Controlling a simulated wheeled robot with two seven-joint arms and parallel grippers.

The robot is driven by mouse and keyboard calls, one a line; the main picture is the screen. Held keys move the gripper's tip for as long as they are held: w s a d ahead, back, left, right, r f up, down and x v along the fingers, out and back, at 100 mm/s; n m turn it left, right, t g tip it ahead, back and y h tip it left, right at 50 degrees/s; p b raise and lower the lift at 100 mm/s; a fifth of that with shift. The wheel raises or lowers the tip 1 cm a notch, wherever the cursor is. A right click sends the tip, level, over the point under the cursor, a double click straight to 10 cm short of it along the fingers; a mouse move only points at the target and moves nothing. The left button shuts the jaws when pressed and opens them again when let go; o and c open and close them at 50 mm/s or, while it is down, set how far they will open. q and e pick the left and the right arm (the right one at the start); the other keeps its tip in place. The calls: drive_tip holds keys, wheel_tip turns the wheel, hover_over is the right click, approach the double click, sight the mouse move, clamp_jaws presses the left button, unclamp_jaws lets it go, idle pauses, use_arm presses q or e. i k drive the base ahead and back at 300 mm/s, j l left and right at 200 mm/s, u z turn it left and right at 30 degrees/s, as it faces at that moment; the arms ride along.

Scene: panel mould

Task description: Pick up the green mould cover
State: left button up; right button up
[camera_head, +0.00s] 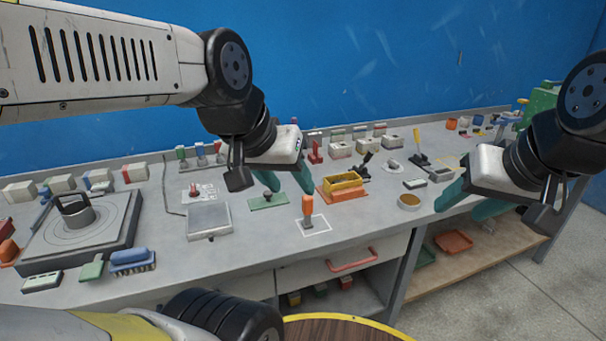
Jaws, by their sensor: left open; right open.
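A flat green plate with a small dark knob, which looks like the green mould cover (263,204), lies on the grey workbench near the middle. My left gripper (287,184) is open and empty, its teal fingers just above and behind the cover, partly overlapping it in the picture. I cannot tell whether they touch the knob. An orange and yellow open box, likely the mould (342,192), stands to the right of the cover. My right gripper (470,203) is open and empty above the right part of the bench, apart from the cover.
A grey scale-like plate (209,221) lies left of the cover. An orange-handled tool (308,208) stands in a white outlined square in front. Several small blocks and tools line the back. The bench's front edge is close.

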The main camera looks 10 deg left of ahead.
sight(268, 199)
drive_tip(key=i+l+u, duration=0.15)
drive_tip(key=i, duration=0.4)
drive_tip(key=u, duration=1.5)
